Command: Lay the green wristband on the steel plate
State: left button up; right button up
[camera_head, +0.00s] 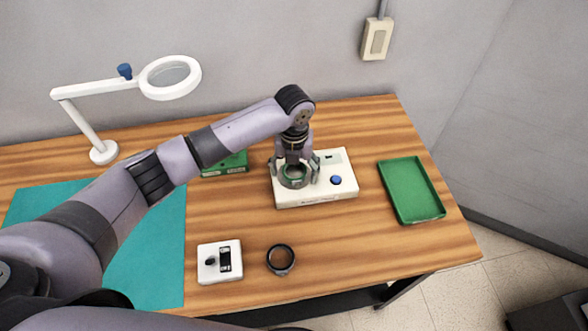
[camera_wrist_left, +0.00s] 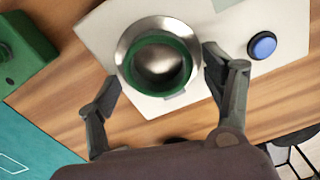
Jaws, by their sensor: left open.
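The green wristband (camera_wrist_left: 158,91) is a ring that appears to lie flat on the round steel plate (camera_wrist_left: 148,25). The plate's shiny rim shows around it and its middle shows through the ring. The plate is set in a white device (camera_head: 318,199) with a blue button. My left gripper (camera_head: 295,178) is open over the device. In the left wrist view its fingers (camera_wrist_left: 163,68) stand on either side of the wristband, apart from it. In the head view the fingers partly hide the wristband and plate. My right gripper is not in view.
A dark ring (camera_head: 281,260) and a small white meter box (camera_head: 208,274) lie at the front. A green tray (camera_head: 435,211) is at the right, a green box (camera_head: 236,167) left of the device. A teal mat (camera_head: 160,265) and a magnifier lamp (camera_head: 104,152) are at the left.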

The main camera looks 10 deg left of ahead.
aim_at(294, 177)
pick_arm(q)
jog(key=shift+r, duration=0.25)
notch_tip(294, 177, up, 12)
jog(key=b, duration=0.3)
jog(key=shift+r, duration=0.15)
